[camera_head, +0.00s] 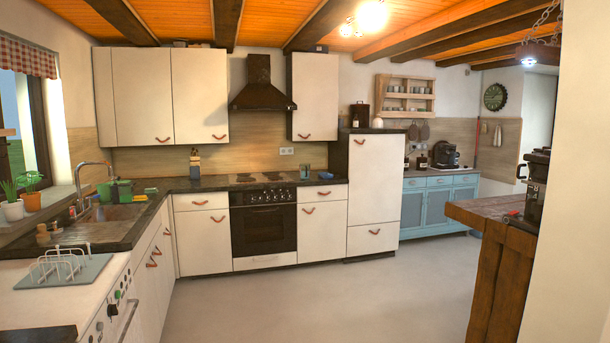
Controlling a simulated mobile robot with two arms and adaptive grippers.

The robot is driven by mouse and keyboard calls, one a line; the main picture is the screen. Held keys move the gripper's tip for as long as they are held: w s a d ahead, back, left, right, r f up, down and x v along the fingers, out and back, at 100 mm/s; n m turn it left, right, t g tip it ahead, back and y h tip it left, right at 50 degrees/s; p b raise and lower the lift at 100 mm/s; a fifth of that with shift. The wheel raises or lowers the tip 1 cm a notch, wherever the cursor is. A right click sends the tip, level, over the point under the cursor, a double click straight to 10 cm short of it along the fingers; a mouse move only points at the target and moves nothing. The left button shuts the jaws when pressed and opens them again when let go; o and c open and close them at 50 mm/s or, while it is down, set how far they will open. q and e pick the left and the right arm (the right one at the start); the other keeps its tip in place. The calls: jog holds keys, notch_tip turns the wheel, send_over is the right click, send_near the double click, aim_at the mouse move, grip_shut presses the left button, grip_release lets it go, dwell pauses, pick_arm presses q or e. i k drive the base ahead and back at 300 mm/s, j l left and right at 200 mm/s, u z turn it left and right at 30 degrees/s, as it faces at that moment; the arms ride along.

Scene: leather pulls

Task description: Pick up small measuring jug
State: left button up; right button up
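No small measuring jug can be made out for certain from this distance. A small bluish, glass-like vessel (304,172) stands on the dark counter right of the stove; it may be the jug, but it is too small to tell. Green containers (121,191) stand by the sink at the left, and I cannot tell whether one is a jug. Neither of my grippers is in view.
The grey floor (310,300) in the middle is clear. A white counter with a dish rack (70,268) is at the near left. A wooden table (490,212) and a white wall (570,190) bound the right. The oven (264,229) stands at the back.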

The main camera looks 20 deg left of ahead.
aim_at(304, 168)
jog(key=i+j+u, duration=0.25)
jog(key=i+u, duration=1.1)
jog(key=i, duration=1.55)
jog(key=i+z, duration=0.1)
jog(key=i, duration=1)
jog(key=i+j+z, duration=0.1)
jog(key=i, duration=1)
jog(key=j, duration=0.1)
